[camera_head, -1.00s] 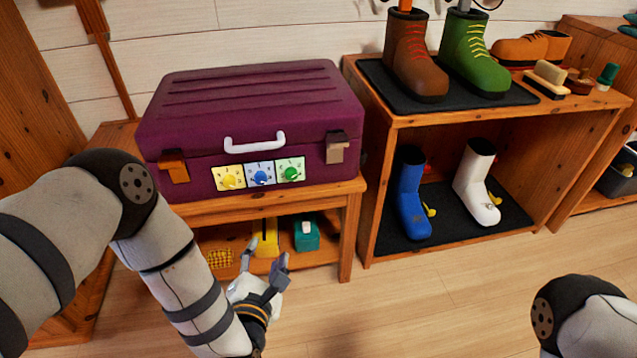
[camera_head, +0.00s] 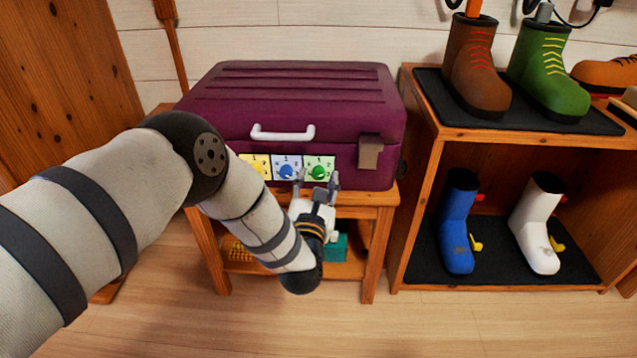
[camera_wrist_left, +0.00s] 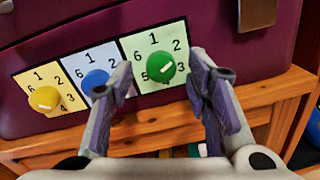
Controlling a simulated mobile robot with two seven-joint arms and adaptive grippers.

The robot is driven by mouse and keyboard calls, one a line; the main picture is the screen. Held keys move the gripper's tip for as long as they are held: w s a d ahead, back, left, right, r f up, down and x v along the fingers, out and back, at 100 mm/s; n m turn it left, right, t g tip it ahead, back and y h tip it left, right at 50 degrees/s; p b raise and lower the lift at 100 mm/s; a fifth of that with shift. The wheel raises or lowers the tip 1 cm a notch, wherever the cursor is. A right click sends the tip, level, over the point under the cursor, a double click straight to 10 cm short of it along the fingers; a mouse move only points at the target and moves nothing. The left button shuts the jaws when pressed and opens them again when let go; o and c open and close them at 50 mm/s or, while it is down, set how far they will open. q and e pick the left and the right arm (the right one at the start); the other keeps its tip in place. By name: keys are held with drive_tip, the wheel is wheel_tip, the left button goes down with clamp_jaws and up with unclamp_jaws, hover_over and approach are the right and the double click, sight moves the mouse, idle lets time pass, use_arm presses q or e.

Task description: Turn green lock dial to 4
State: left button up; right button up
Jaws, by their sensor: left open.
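The purple suitcase (camera_head: 290,105) lies on a low wooden table and carries three numbered dials on its front. The green dial (camera_head: 318,172) is the rightmost; in the left wrist view the green dial (camera_wrist_left: 161,67) sits on a pale green plate (camera_wrist_left: 150,45), its white mark pointing to the right, toward the lower right numbers. The blue dial (camera_wrist_left: 96,80) and the yellow dial (camera_wrist_left: 45,98) are to its left. My left gripper (camera_head: 316,182) is open and empty just in front of and below the green dial, its fingers apart on either side. My right gripper is out of view.
The table's front edge (camera_wrist_left: 150,127) runs just below the dials. A metal latch (camera_head: 370,152) is right of the green dial, and a white handle (camera_head: 283,133) is above. A boot shelf (camera_head: 415,210) stands close on the right.

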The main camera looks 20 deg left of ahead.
use_arm(q)
drive_tip(key=shift+w+a, duration=0.1)
drive_tip(key=shift+w, duration=0.55)
clamp_jaws()
